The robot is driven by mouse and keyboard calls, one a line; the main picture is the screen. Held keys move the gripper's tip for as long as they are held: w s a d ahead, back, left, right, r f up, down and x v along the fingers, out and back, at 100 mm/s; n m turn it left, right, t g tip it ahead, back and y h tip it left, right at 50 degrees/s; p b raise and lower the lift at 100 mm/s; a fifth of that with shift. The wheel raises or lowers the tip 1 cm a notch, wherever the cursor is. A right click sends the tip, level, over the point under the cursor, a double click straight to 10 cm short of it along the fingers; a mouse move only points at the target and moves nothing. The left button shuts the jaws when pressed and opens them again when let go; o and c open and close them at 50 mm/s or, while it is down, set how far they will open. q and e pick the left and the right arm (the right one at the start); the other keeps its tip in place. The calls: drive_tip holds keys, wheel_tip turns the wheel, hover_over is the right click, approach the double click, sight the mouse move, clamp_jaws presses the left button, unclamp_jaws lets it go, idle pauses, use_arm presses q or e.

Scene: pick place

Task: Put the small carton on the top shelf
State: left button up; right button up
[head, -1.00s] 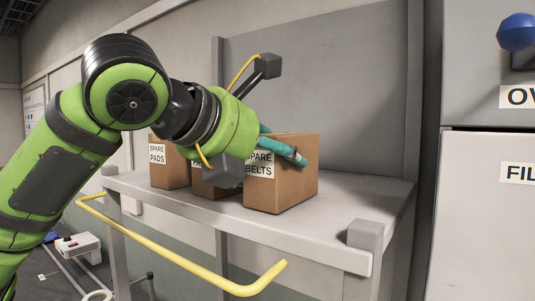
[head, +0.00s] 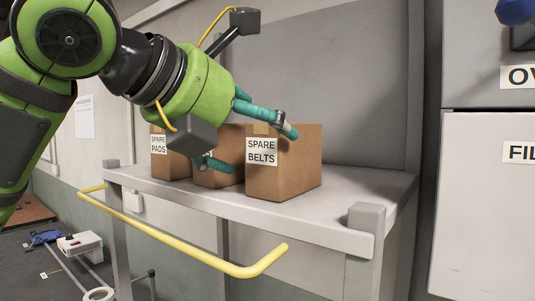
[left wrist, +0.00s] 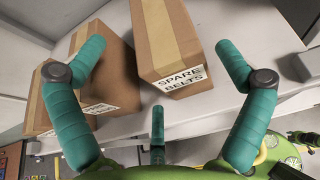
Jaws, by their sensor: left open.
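Three brown cartons stand upright in a row on the grey shelf (head: 330,205). The nearest is labelled SPARE BELTS (head: 300,165), and it also shows in the left wrist view (left wrist: 165,30). Left of it is a partly hidden middle carton (head: 225,178). The SPARE PADS carton (head: 158,168) stands at the far left. My left gripper (head: 247,147), with teal fingers, is open and empty. One finger crosses in front of the SPARE BELTS carton's upper part and another is by the middle carton. In the left wrist view the gripper (left wrist: 160,62) has the SPARE BELTS carton between its spread fingers. Contact cannot be told.
A yellow rail (head: 190,240) runs along the shelf's front, and a grey post (head: 365,235) stands at its near right corner. A grey cabinet (head: 485,210) stands to the right. The shelf is bare right of the cartons.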

use_arm(q)
drive_tip(key=b+v, duration=0.1)
drive_tip(key=v, duration=0.6)
drive_tip(key=shift+b, duration=0.4)
drive_tip(key=shift+s+a+r, duration=0.1)
drive_tip(key=shift+s+a, duration=0.05)
